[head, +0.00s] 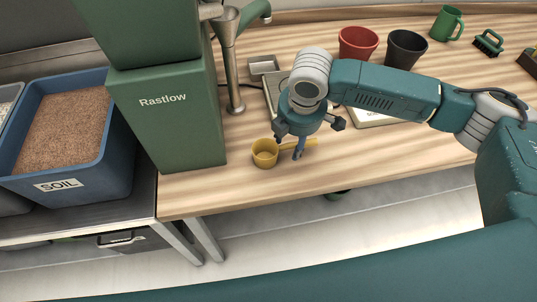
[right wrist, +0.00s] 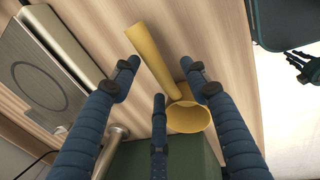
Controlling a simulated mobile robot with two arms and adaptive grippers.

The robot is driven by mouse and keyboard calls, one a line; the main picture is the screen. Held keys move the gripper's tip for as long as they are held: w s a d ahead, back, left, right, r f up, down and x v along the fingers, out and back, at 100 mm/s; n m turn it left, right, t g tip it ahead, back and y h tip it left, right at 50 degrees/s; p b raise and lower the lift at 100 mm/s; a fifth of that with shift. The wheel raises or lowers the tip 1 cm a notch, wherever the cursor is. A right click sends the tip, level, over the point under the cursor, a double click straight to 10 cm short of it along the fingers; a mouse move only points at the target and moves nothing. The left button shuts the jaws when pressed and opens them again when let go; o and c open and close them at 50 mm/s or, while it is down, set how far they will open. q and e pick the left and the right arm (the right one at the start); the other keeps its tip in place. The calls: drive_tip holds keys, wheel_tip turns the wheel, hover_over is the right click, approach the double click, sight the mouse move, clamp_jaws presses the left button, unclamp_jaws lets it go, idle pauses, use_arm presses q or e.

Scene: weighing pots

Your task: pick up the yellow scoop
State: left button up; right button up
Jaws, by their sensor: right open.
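The yellow scoop (head: 265,153) lies on the wooden table near its front edge, just right of the green Rastlow box. Its handle points right, towards my right gripper (head: 302,143). In the right wrist view the scoop (right wrist: 151,62) shows its round cup at lower right and its handle running to upper left. My right gripper (right wrist: 160,78) is open, with three blue fingers spread around the handle's line. It is over the scoop, and no finger is clearly closed on it. I cannot tell the exact gap.
The green Rastlow box (head: 168,120) stands close left of the scoop, with a metal column (head: 230,65) behind it. A blue soil bin (head: 115,165) is farther left.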

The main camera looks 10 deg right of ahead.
drive_tip(key=shift+w+f, duration=0.25)
drive_tip(key=shift+f, duration=0.65)
drive_tip(key=shift+c, duration=0.3)
clamp_jaws()
wheel_tip(320, 180, up, 20)
